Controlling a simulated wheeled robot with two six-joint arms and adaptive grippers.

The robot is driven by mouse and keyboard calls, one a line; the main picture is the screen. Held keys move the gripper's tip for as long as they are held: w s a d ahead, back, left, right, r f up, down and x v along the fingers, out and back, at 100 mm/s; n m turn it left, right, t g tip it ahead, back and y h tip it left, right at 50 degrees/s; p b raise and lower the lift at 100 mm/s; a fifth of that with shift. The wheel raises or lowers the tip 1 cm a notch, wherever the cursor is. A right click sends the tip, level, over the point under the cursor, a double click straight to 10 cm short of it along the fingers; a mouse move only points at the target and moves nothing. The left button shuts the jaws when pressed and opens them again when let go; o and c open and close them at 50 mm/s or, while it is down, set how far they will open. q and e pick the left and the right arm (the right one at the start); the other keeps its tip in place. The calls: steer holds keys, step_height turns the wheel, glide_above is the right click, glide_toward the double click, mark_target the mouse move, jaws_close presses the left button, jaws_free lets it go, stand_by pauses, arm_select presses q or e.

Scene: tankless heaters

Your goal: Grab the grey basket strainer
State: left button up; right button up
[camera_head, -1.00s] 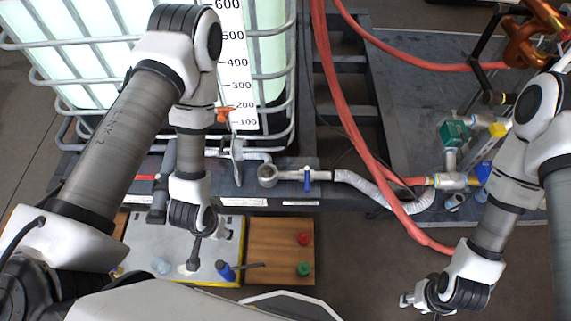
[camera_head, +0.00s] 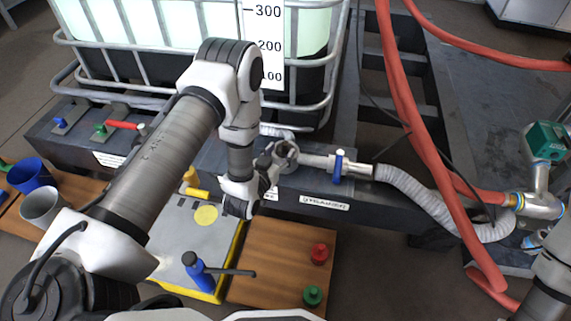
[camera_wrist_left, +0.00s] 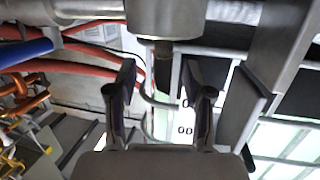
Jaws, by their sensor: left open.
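A grey round metal fitting that looks like the basket strainer (camera_head: 287,153) sits at the left end of a short pipe on the dark bench edge; my gripper partly covers it. In the left wrist view a large grey cylinder (camera_wrist_left: 165,18), likely the same fitting, stands at the top with a narrow dark stub below it. My left gripper (camera_head: 268,168) is beside the fitting in the head view. In the left wrist view my left gripper (camera_wrist_left: 160,75) is open, its fingers apart on either side of the stub; contact cannot be told. My right gripper is out of view.
A blue-handled valve (camera_head: 337,168) and a corrugated grey hose (camera_head: 420,195) continue right from the fitting. Red hoses (camera_head: 400,90) hang to the right. A caged tank (camera_head: 180,25) stands behind. A blue bottle (camera_head: 197,270) and red and green knobs (camera_head: 319,252) are in front.

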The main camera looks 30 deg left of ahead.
mark_target(284, 145)
arm_select(q)
steer(key=w+b, duration=0.1)
steer(key=w+f+b, duration=0.1)
steer(key=w, duration=0.1)
steer(key=w+b, duration=0.1)
steer(key=shift+w+a+f, duration=0.2)
steer(key=shift+a, duration=0.15)
steer(key=shift+w, duration=0.35)
steer(key=shift+r, duration=0.15)
jaws_close()
